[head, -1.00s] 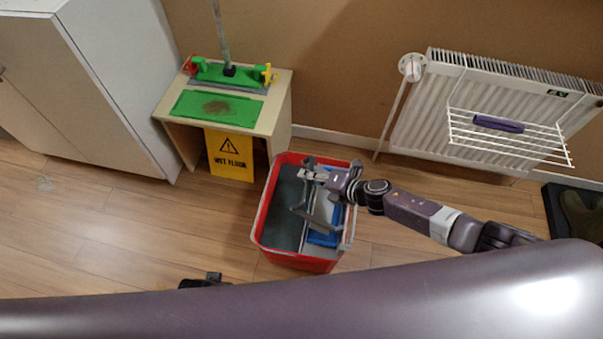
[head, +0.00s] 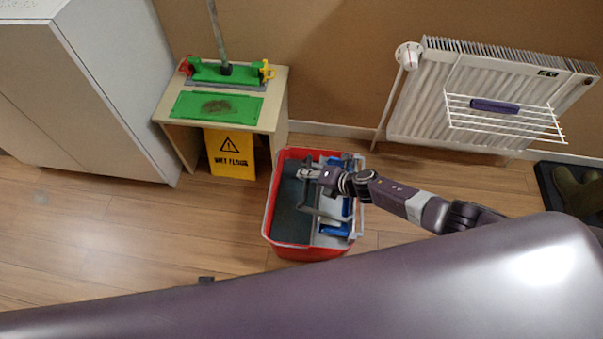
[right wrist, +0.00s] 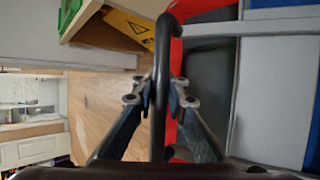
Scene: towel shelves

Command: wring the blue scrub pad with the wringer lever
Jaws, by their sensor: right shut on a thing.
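The red bucket (head: 268,222) stands on the floor in the middle of the head view. A grey wringer fills its right half, with a grey lever (head: 322,213) over it. Blue patches (head: 335,229) show in the wringer, apparently the blue scrub pad, partly covered by grey parts. My right gripper (head: 309,174) is over the bucket's far side, shut on the lever. In the right wrist view, the dark lever bar (right wrist: 161,60) runs between the fingers of the gripper (right wrist: 158,98). A small dark tip (head: 205,279), probably my left gripper, shows at my body's edge.
A small wooden table (head: 275,105) with a green mat and mop head stands behind left, a yellow wet-floor sign (head: 231,155) below it. A white cabinet (head: 95,80) is at left. A radiator (head: 410,110) with a wire rack is at right. Floor left of the bucket is clear.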

